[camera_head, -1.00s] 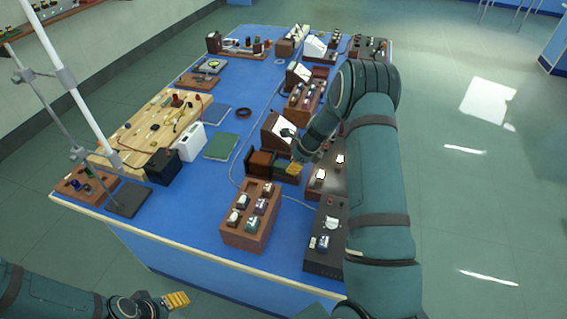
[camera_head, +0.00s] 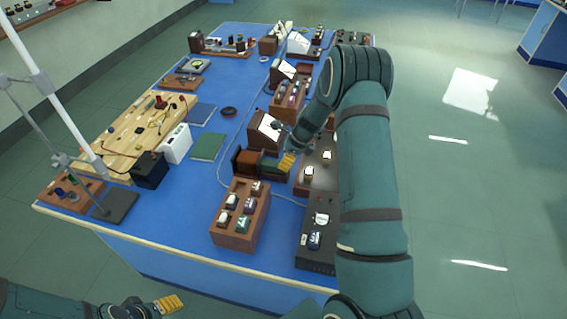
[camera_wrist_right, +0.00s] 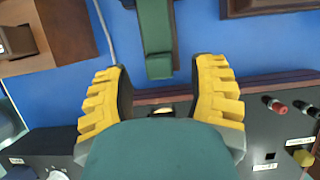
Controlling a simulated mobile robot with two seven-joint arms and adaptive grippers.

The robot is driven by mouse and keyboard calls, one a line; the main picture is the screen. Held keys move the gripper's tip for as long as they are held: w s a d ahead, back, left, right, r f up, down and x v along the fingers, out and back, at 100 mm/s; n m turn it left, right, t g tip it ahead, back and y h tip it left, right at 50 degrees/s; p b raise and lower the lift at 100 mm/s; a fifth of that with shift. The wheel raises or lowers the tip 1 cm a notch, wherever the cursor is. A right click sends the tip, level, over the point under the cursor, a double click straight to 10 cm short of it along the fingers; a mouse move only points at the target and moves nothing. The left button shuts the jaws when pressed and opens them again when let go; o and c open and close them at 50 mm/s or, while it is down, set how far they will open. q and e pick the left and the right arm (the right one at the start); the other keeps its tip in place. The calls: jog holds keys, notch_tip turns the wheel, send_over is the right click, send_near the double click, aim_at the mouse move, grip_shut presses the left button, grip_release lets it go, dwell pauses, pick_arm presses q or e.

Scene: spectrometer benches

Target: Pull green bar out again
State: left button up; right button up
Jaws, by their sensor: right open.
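The green bar (camera_head: 272,166) lies on the blue table, its left end against a brown wooden block (camera_head: 246,160). In the right wrist view the green bar (camera_wrist_right: 155,32) points toward my right gripper, its near end just beyond the fingertips and between their lines. My right gripper (camera_wrist_right: 162,85) is open, with a yellow-ribbed finger on each side and nothing between them. In the head view my right gripper (camera_head: 287,161) is at the bar's right end and partly hides it. My left gripper (camera_head: 170,304) is empty, low in front of the table; its finger gap is unclear.
A wooden rack (camera_head: 240,215) with several small parts stands in front of the bar. A black control box (camera_head: 317,240) and another instrument (camera_head: 318,170) stand to the right. A dark green book (camera_head: 208,146) lies to the left, with some bare blue table around it.

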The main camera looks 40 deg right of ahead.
jog(key=v, duration=0.9)
jog(key=shift+f, duration=0.1)
